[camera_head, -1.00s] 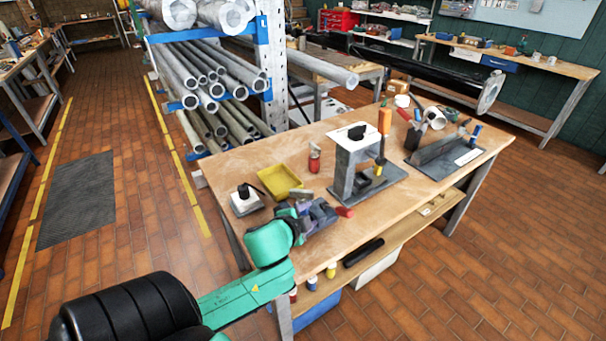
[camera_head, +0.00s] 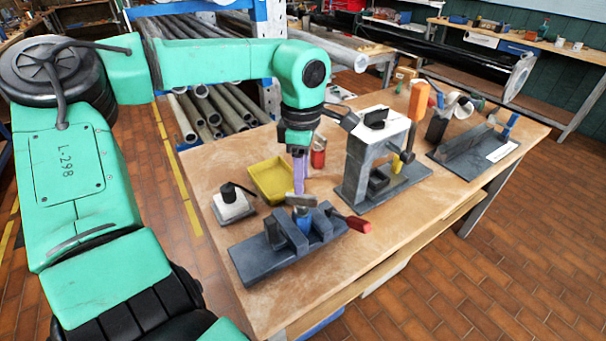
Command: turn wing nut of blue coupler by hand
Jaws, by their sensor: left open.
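The blue coupler (camera_head: 304,219) is upright between the jaws of a dark grey vise (camera_head: 262,262) at the front of the bench. A grey wing nut (camera_head: 301,200) shows at its top. My left gripper (camera_head: 299,187) points down with its purple fingers directly above the wing nut. The fingers are open, seen nearly edge-on. I cannot tell whether they touch the nut or stand around it. My right gripper is out of view.
A red handle (camera_head: 358,224) sticks out right of the vise. A yellow tray (camera_head: 270,181), a white block with a black knob (camera_head: 233,205), a red can (camera_head: 318,154) and a grey press (camera_head: 362,160) stand close by. The bench's front right is clear.

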